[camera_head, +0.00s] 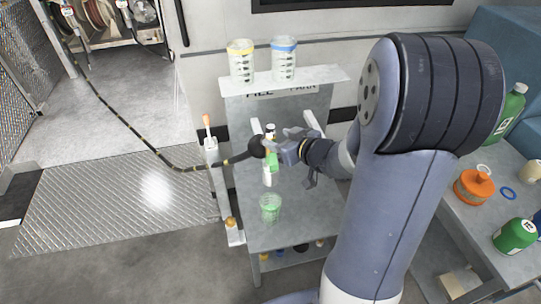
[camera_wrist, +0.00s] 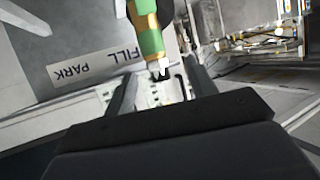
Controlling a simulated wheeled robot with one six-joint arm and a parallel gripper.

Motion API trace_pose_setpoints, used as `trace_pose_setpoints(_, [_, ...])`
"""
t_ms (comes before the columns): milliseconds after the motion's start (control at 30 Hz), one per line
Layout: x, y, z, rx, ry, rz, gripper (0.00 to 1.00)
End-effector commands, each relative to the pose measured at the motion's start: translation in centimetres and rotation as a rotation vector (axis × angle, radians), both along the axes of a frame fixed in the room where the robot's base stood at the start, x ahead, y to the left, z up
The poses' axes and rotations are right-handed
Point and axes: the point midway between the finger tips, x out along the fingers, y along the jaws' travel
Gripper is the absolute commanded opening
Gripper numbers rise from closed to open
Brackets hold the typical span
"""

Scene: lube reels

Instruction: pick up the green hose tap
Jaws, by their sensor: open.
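The green hose tap (camera_wrist: 150,38) has gold bands and a white tip. In the wrist view it reaches down from the top edge, and its white tip lies just ahead of the gap between my fingers. In the head view a green part (camera_head: 272,160) shows beside my gripper (camera_head: 283,150), partly hidden by it, at the end of the dark hose. My gripper (camera_wrist: 160,88) is open, with one finger on each side of the gap. No hold on the tap shows, and I cannot tell whether a finger touches it.
The dark hose (camera_head: 185,168) hangs from the reels at the upper left. A grey stand (camera_head: 325,205) marked FILL and PARK bears a clear green-tinted cup (camera_head: 270,207). Two jars stand on its top shelf (camera_head: 320,76).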

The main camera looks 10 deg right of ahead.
Motion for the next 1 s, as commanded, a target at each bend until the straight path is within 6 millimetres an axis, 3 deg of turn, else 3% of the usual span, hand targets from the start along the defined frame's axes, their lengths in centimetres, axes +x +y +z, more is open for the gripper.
trace_pose_setpoints(467, [4.6, 1.4, -2.1, -0.001, 0.001, 0.001, 0.54])
trace_pose_setpoints(767, [5.0, 1.5, -2.2, -0.001, 0.001, -0.002, 0.54])
trace_pose_setpoints(1000, [5.0, 1.5, -2.2, -0.001, 0.000, -0.002, 0.34])
